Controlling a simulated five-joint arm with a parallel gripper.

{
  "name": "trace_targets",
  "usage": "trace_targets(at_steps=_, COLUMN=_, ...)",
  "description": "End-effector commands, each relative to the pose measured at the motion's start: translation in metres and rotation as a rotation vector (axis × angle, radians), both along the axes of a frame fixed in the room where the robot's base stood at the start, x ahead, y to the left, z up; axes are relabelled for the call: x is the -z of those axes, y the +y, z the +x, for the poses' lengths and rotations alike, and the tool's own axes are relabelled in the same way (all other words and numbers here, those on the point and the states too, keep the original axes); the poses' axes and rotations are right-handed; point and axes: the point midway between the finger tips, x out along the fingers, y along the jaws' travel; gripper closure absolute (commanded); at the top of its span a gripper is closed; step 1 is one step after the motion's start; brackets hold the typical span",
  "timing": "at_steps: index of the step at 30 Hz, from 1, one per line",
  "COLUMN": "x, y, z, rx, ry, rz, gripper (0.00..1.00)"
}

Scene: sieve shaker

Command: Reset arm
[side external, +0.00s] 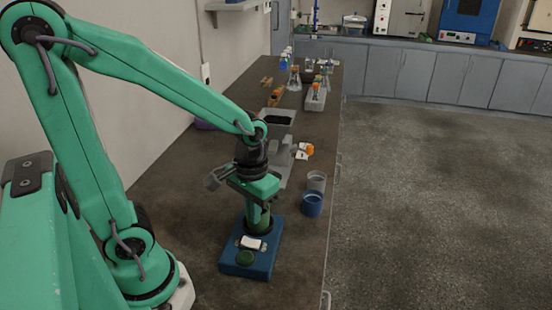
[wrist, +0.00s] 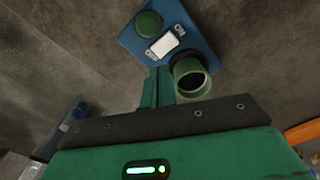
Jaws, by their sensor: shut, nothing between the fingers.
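The sieve shaker has a blue base (side external: 240,268) on the bench, below my gripper in the side view. Its base (wrist: 185,38) shows at the top of the wrist view, with a white rocker switch (wrist: 162,46) beside an ON label and a round green knob (wrist: 148,24). A green cylinder (wrist: 190,78) stands on the base, open at the top with dark contents inside. My gripper (wrist: 158,72) is shut and empty, its fingers beside the cylinder in the wrist view. In the side view, my gripper (side external: 262,205) overlaps the cylinder, so contact cannot be told.
A blue cup (side external: 312,206) and a grey cup (side external: 317,180) stand to the right near the bench edge. Behind are a grey tray (side external: 277,117), an orange-capped item (side external: 309,150) and several flasks and bottles.

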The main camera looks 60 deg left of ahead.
Motion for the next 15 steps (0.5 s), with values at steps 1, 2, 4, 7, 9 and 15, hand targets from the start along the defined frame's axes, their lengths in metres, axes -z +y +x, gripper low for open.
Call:
trace_targets(at_steps=1, x=0.000, y=0.000, z=0.000, rx=0.000, ry=0.000, rz=0.000, gripper=1.00)
trace_targets(at_steps=2, x=0.000, y=0.000, z=0.000, rx=0.000, ry=0.000, rz=0.000, gripper=1.00)
trace_targets(at_steps=4, x=0.000, y=0.000, z=0.000, rx=0.000, ry=0.000, rz=0.000, gripper=1.00)
trace_targets(at_steps=7, x=-0.001, y=0.000, z=0.000, rx=0.002, ry=-0.004, rz=0.000, gripper=1.00)
trace_targets(at_steps=9, x=-0.003, y=0.000, z=0.000, rx=0.006, ry=-0.013, rz=-0.001, gripper=1.00)
trace_targets(at_steps=15, x=-0.021, y=0.001, z=0.001, rx=0.037, ry=-0.077, rz=0.000, gripper=1.00)
